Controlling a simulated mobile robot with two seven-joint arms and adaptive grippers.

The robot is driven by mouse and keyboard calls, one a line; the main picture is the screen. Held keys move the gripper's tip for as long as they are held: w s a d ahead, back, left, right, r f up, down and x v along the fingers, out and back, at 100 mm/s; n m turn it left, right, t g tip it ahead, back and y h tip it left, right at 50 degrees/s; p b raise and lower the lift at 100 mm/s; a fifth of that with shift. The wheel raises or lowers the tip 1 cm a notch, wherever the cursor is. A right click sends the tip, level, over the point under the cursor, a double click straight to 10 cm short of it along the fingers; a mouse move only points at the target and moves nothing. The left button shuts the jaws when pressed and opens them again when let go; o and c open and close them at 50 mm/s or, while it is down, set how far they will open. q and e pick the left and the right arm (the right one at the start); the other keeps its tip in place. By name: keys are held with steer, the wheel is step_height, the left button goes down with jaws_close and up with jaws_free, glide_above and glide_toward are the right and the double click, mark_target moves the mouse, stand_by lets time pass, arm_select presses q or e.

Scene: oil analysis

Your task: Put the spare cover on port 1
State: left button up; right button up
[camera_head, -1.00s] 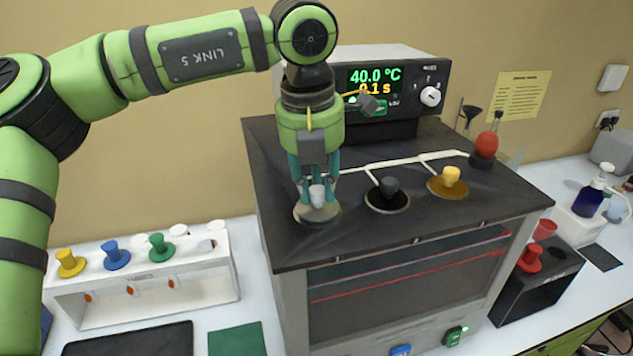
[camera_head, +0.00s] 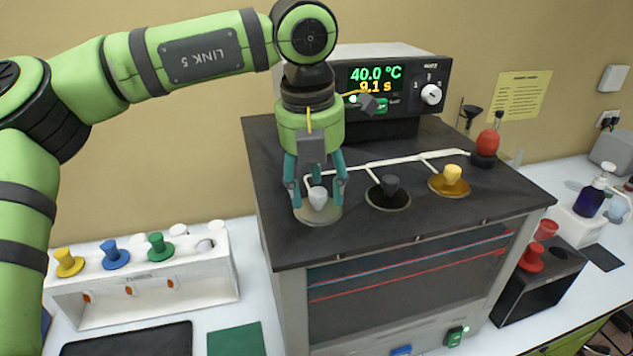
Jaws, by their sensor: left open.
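My left gripper (camera_head: 317,203) points down over the front left of the dark bath top (camera_head: 285,240). Its fingers are open, one on each side of the knob of a pale grey cover (camera_head: 317,198). This cover sits at the leftmost port, on a light round disc. A black cover (camera_head: 390,188) sits at the middle port and a yellow cover (camera_head: 453,176) at the right port. I cannot read any port number here. My right gripper is not in view.
A white rack (camera_head: 130,287) at left holds yellow, blue and green stoppers. A red bulb (camera_head: 487,145) stands at the bath's back right corner. A controller (camera_head: 408,98) reads 40.0 °C behind the gripper. A black box (camera_head: 540,285) with red items stands right.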

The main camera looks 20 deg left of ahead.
arm_select(q)
step_height(320, 180, up, 12)
steer(key=s, duration=0.1)
steer(key=shift+s+a, duration=0.2)
steer(key=shift+s, duration=0.15)
